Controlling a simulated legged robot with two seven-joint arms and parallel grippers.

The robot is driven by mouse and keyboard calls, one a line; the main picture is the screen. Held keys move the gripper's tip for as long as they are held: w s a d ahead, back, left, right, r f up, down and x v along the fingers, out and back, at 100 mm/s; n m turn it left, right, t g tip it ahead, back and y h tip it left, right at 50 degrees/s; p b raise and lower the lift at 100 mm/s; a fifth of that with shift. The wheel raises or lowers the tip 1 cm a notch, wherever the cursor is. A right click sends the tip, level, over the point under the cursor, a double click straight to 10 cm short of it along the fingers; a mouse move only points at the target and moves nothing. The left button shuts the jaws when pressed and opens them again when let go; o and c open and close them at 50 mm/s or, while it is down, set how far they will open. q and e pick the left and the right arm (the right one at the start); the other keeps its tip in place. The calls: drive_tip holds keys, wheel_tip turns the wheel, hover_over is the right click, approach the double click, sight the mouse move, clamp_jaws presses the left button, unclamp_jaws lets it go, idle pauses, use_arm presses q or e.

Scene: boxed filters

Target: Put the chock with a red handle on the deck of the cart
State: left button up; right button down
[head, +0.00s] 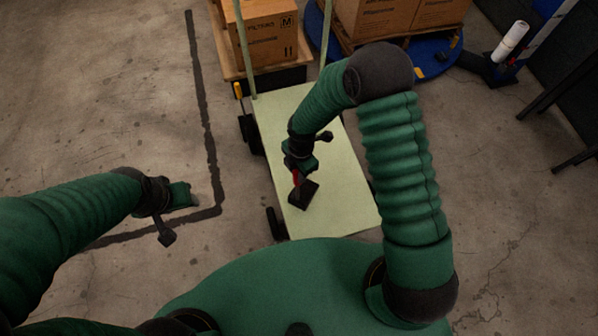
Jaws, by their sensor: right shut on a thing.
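The black chock (303,195) with its red handle (295,178) is at the middle of the cart's pale green deck (340,200). My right gripper (296,172) is shut on the chock's red handle, coming down from above. I cannot tell whether the chock touches the deck or hangs just over it. My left gripper (190,195) is over the floor to the left of the cart, apart from everything; its jaws are too small and dark to read.
Cardboard boxes (268,35) stand on a pallet beyond the cart's handle (243,45). More boxes on a pallet (390,18) rest on a blue round base (440,55). A dark line (205,120) marks the floor. The floor left of the cart is clear.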

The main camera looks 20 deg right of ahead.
drive_tip(key=shift+w, duration=0.55)
drive_tip(key=f, duration=0.2)
drive_tip(key=d+f+b, duration=0.1)
drive_tip(key=shift+w+f, duration=0.15)
drive_tip(key=shift+f, duration=0.25)
drive_tip(key=c, duration=1.6)
unclamp_jaws()
drive_tip(key=shift+f, duration=0.1)
drive_tip(key=shift+o, duration=2.3)
drive_tip(key=shift+d, duration=0.1)
wheel_tip(320, 180, up, 12)
drive_tip(key=d+p, duration=0.1)
drive_tip(key=p, duration=0.2)
use_arm(q)
drive_tip(key=shift+d+r, duration=0.25)
drive_tip(key=shift+r, duration=0.3)
drive_tip(key=shift+d+r, duration=0.25)
drive_tip(key=shift+r, duration=0.3)
use_arm(e)
drive_tip(key=s+d+r+m+t, duration=0.1)
drive_tip(key=s+d+r+m, duration=0.3)
drive_tip(key=m, duration=0.7)
drive_tip(key=s+d+r+m+t, duration=0.1)
drive_tip(key=s+d+r+m, duration=0.2)
drive_tip(key=s+r+m, duration=0.3)
wheel_tip(320, 180, up, 3)
drive_tip(key=m, duration=0.5)
drive_tip(key=shift+s+d+m+t+h, duration=0.3)
drive_tip(key=shift+s+d+t, duration=0.1)
